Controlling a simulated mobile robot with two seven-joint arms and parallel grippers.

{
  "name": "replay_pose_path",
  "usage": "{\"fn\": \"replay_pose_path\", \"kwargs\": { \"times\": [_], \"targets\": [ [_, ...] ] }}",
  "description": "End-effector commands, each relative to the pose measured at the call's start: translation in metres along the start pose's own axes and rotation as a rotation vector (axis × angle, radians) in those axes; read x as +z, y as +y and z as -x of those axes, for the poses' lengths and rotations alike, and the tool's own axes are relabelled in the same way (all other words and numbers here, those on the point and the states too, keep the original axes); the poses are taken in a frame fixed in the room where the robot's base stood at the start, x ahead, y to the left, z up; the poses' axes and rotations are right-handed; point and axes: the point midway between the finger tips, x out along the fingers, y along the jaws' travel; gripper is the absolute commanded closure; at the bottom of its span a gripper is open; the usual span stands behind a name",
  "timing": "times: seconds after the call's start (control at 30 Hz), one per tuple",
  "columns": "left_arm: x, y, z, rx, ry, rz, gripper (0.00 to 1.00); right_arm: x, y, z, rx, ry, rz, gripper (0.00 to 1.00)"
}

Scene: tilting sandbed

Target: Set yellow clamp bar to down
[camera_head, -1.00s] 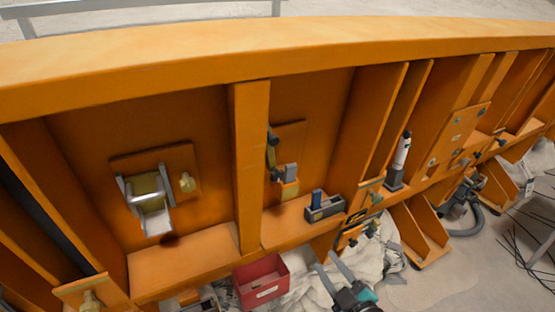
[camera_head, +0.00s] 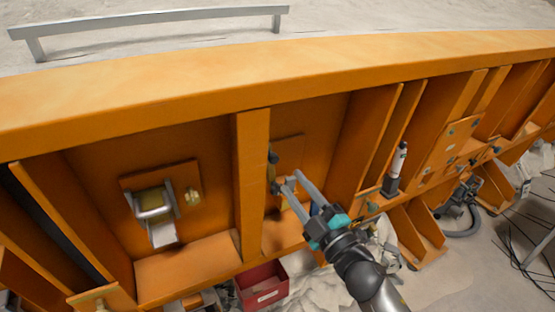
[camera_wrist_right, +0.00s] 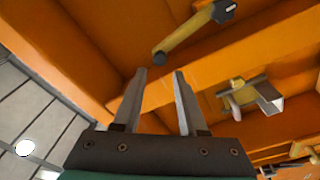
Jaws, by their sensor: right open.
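The yellow clamp bar (camera_head: 273,168) is on the back panel of the middle bay, right of the upright post. It appears roughly upright in the head view, with a dark piece at each end. In the right wrist view the bar (camera_wrist_right: 188,35) runs diagonally from a dark hub to a dark round knob. My right gripper (camera_head: 288,181) is open and empty, its fingers reaching into the bay close to the bar's lower end. In the right wrist view the open fingertips (camera_wrist_right: 160,74) lie just short of the knob, with no contact visible. My left gripper is not in view.
A metal bracket with a roller (camera_head: 155,202) sits in the left bay. A red bin (camera_head: 262,285) is below the ledge. A white-and-black cylinder (camera_head: 396,165) stands to the right. The orange post (camera_head: 252,185) and top beam (camera_head: 300,85) bound the middle bay.

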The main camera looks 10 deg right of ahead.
Motion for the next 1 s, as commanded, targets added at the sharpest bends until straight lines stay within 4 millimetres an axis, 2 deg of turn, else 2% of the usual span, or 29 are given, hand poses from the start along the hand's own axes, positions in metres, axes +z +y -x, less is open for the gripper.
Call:
{"fn": "replay_pose_path", "kwargs": {
  "times": [0.03, 0.2, 0.43, 0.63, 0.9, 1.0],
  "targets": [
    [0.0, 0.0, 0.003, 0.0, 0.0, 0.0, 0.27, -0.001, 0.002, -0.011, 0.003, 0.001, -0.001, 0.59],
    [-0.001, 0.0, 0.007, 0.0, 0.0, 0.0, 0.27, -0.001, 0.001, -0.039, 0.002, 0.001, -0.002, 0.59],
    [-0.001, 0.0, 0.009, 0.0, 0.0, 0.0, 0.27, 0.0, 0.001, -0.068, 0.001, 0.0, -0.001, 0.59],
    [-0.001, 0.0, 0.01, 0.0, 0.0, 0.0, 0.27, 0.0, 0.0, -0.078, 0.0, 0.0, 0.0, 0.59],
    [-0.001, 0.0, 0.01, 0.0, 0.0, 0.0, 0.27, 0.0, 0.0, -0.079, 0.0, 0.0, 0.0, 0.59],
    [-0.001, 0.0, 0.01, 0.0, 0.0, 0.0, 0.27, 0.0, 0.0, -0.079, 0.0, 0.0, 0.0, 0.68]
  ]
}}
